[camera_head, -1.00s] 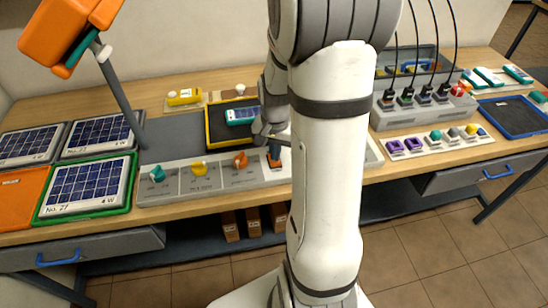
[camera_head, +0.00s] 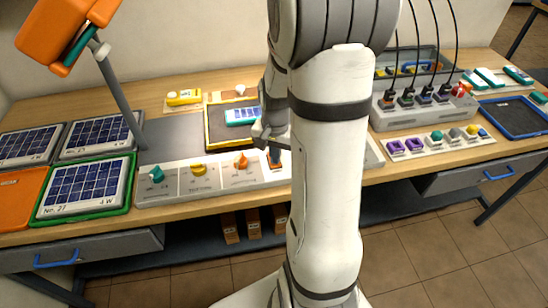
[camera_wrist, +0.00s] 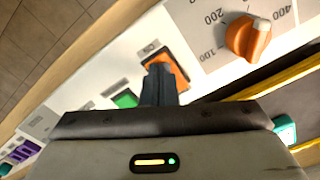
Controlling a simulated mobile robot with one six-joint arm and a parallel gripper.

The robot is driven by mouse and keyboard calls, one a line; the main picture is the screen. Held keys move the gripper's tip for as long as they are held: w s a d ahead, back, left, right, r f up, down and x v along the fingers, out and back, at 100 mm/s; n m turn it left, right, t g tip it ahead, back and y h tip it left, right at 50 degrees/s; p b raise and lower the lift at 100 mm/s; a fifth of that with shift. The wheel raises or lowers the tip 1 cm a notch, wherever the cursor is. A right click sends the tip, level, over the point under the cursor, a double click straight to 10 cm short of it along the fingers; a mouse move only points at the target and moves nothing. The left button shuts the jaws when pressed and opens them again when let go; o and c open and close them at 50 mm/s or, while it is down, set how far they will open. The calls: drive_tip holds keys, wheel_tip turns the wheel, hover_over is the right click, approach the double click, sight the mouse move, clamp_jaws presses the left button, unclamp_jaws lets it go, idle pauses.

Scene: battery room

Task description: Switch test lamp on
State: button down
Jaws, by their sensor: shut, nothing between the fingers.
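The orange lamp (camera_head: 68,32) on a grey pole leans over the left of the bench; its bulb is not visible. An orange rocker switch (camera_wrist: 167,70) sits in the white console (camera_head: 215,180), with lettering beside it. My gripper (camera_wrist: 158,88) is shut and empty, its fingertips at the rocker and covering part of it; I cannot tell whether they press it. In the head view, my gripper (camera_head: 274,157) reaches down at the console's right part, partly behind my arm.
An orange knob (camera_wrist: 246,39) stands beside the rocker, with a green part (camera_wrist: 125,98) on the other side. Teal (camera_head: 156,174) and yellow (camera_head: 198,169) knobs are farther left. Solar panels (camera_head: 85,188) lie under the lamp. A black tray (camera_head: 210,126) sits behind the console.

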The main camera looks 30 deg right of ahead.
wheel_tip(320, 180, up, 7)
drive_tip(key=p, duration=0.4)
drive_tip(key=shift+p, duration=0.35)
drive_tip(key=shift+f, duration=0.1)
drive_tip(key=s+a+r+n+t, duration=0.3)
drive_tip(key=s+a+r+n, duration=0.6)
drive_tip(key=s+a+r, duration=0.3)
drive_tip(key=shift+v, duration=0.95)
